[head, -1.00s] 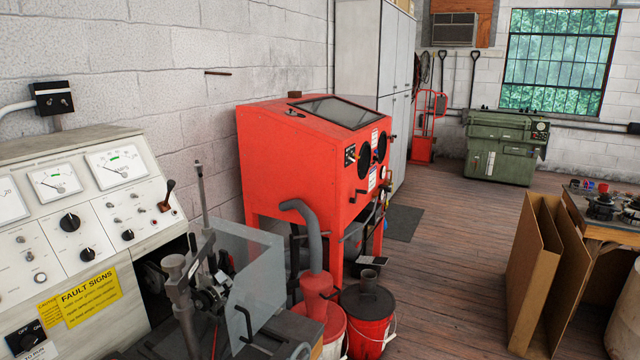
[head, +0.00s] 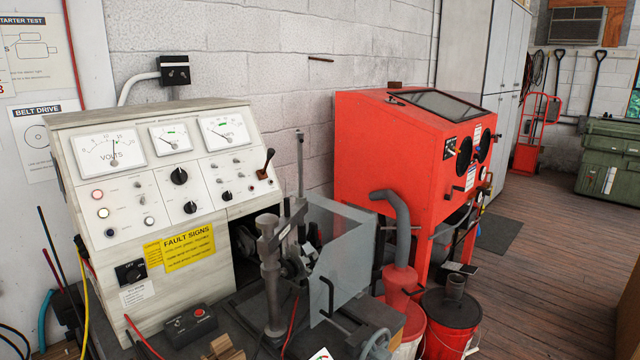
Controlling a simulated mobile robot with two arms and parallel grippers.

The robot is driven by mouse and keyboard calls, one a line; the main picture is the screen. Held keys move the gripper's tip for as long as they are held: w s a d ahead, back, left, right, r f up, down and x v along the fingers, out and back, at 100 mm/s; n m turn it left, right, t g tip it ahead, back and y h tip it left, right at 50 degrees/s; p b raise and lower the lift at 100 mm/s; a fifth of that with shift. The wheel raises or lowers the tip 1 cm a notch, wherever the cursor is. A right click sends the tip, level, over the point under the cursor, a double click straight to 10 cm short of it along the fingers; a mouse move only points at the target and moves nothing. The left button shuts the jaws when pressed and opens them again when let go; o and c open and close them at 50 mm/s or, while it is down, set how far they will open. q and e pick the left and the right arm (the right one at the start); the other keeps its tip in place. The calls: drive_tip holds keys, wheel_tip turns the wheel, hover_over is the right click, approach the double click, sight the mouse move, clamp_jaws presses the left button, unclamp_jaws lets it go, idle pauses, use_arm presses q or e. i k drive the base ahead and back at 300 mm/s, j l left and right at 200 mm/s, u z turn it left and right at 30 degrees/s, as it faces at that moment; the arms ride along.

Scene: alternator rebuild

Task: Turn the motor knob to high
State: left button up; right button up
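A white-grey test bench (head: 120,200) with a sloped front panel stands at the left. Its panel carries several black knobs: a large one (head: 179,176) in the middle, a smaller one (head: 190,207) below it and another (head: 227,196) to the right. A black rotary switch (head: 130,272) with an "OFF" label sits on the lower front, left of the yellow fault signs plate (head: 188,248). I cannot read which knob is the motor knob, nor its setting. Neither of my grippers shows.
A clear shield (head: 345,250) and metal clamp post (head: 272,270) stand right of the panel. A small control box (head: 190,322) with a red button sits in front. A red blasting cabinet (head: 385,150) and red bucket (head: 450,325) are to the right; wooden floor (head: 540,270) lies open beyond.

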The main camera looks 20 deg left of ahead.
sight(190, 207)
drive_tip(key=u, duration=1.25)
drive_tip(key=i+j+u, duration=0.15)
